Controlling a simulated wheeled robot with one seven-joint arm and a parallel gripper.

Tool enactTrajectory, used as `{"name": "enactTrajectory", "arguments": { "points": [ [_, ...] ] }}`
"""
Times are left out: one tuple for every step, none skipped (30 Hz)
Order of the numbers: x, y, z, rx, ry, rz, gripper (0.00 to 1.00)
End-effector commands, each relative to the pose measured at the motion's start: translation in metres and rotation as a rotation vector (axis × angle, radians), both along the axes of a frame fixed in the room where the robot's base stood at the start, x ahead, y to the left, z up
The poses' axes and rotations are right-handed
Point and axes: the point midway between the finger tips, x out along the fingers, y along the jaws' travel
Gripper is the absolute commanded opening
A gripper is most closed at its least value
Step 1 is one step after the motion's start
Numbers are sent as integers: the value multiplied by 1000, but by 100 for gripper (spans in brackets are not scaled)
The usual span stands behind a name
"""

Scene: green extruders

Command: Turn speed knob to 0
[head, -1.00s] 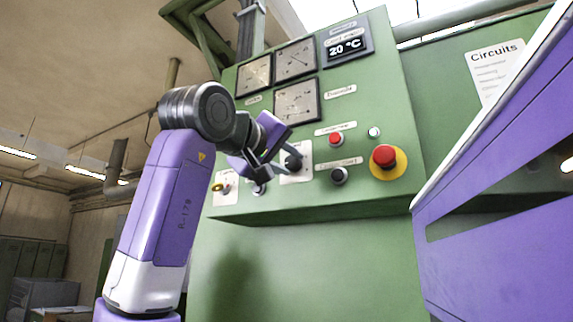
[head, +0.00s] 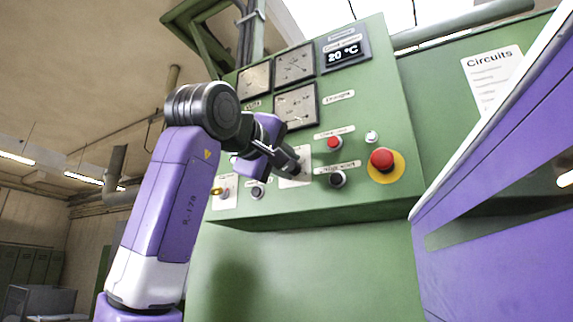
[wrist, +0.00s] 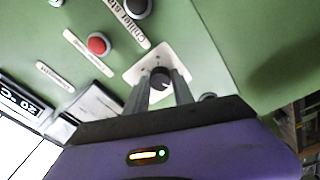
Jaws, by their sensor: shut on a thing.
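The speed knob appears to be the dark round knob (wrist: 160,78) on a white plate (wrist: 136,74), seen in the wrist view. My gripper (wrist: 160,88) has one finger on each side of the knob and is shut on it. In the head view my gripper (head: 292,160) reaches the white plate (head: 296,181) on the green panel, and its fingers hide most of the knob. The knob's scale marks are too small to read.
A yellow switch (head: 217,190) is to the left. Dials and a "20 °C" display (head: 344,52) are above. A purple panel (head: 500,215) stands at right.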

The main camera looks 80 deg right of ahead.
Motion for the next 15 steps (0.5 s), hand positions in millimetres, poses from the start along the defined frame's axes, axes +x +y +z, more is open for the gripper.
{"name": "enactTrajectory", "arguments": {
  "points": [
    [1,0,-1,2,2,1,0],
    [1,0,-1,2,2,1,0],
    [1,0,-1,2,2,1,0],
    [1,0,-1,2,2,1,0],
    [1,0,-1,2,2,1,0],
    [1,0,-1,1,2,0,37],
    [1,0,-1,1,2,0,43],
    [1,0,-1,1,2,0,49],
    [1,0,-1,1,1,0,51],
    [1,0,-1,1,1,0,51],
    [1,0,0,1,1,0,51],
    [0,0,0,1,1,0,51],
    [0,0,0,1,1,0,51],
    [0,0,0,1,1,0,51],
    [0,0,0,0,0,0,51]
  ]
}}
